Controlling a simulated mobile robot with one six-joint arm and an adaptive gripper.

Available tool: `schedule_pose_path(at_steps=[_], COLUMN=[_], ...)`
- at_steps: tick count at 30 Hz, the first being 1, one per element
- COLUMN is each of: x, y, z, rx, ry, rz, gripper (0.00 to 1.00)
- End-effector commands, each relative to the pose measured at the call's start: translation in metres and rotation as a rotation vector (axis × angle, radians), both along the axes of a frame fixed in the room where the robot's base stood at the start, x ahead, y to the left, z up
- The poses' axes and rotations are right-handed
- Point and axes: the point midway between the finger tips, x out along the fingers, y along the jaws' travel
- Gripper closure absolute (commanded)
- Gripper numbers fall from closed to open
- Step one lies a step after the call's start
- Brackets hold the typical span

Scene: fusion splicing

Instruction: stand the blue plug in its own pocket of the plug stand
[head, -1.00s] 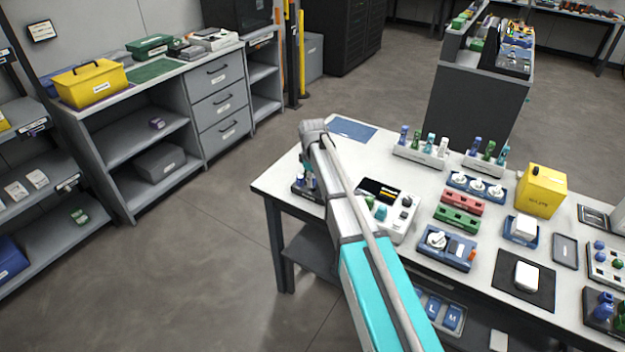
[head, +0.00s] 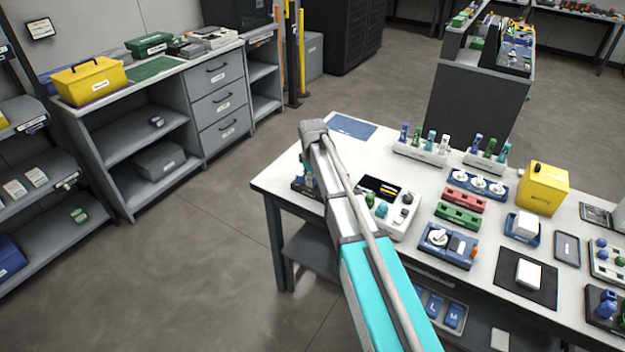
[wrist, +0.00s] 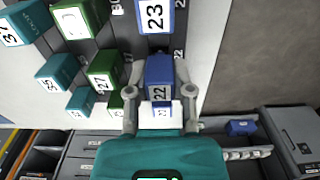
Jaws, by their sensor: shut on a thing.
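In the wrist view the blue plug (wrist: 159,72), marked 22, is held between the two fingers of my gripper (wrist: 160,98), which is shut on it. A small white label reading 22 shows just below the plug. I cannot tell whether the plug is inside a pocket or above one. A dark stand (head: 299,188) with small plugs is partly hidden behind my arm at the table's left end. I cannot tell which stand the wrist view shows.
In the wrist view a blue block marked 23 (wrist: 155,15) stands just beyond the held plug. Green (wrist: 104,70) and teal (wrist: 57,70) numbered plugs stand close on the left. In the head view two white racks (head: 420,153) of plugs stand along the table's back.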

Motion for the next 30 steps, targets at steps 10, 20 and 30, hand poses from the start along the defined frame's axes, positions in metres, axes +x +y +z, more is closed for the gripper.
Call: schedule_pose_path(at_steps=[10,20,30], x=[0.0,0.0,0.0], y=[0.0,0.0,0.0], z=[0.0,-0.005,-0.011], rx=[0.0,0.0,0.0], ry=[0.0,0.0,0.0], rz=[0.0,0.0,0.0], gripper=[1.0,1.0,1.0])
